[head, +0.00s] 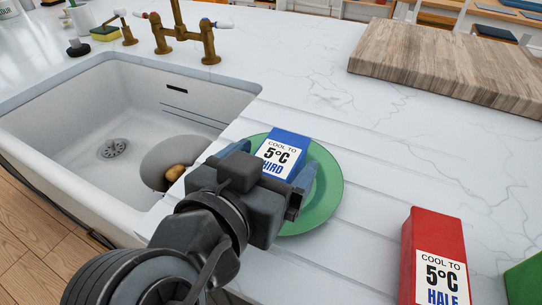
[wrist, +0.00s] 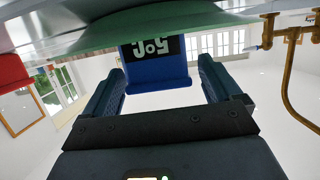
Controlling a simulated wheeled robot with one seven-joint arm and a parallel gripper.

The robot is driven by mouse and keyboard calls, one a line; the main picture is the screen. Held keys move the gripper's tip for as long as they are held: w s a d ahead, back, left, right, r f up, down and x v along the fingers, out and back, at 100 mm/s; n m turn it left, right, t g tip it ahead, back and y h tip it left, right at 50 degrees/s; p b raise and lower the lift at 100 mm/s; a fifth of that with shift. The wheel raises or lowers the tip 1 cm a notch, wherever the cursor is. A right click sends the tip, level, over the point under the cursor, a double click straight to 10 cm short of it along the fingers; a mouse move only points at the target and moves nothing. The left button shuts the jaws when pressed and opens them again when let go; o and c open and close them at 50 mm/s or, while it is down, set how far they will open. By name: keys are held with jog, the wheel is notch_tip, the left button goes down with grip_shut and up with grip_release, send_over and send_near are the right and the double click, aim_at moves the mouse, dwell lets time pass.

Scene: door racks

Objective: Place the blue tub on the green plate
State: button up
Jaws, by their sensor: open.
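The blue tub (head: 290,143), with a white label reading "COOL TO 5°C", stands on the green plate (head: 325,195). My gripper (head: 271,165) is open, with its fingers on either side of the tub. It hides the tub's lower part and the plate's left side. In the wrist view, which looks upside down, the tub (wrist: 155,76) shows between the spread fingers of my gripper (wrist: 160,68), with gaps at both sides. The plate (wrist: 90,40) spans the top there, against the tub's base.
A red carton (head: 432,238) stands right of the plate, with a green object (head: 526,280) beyond it. A wooden board (head: 450,70) lies at the back right. Brass taps (head: 180,35) stand behind.

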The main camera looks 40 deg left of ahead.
jog(key=v, duration=1.2)
jog(key=shift+r, duration=0.15)
jog(key=shift+s, duration=0.1)
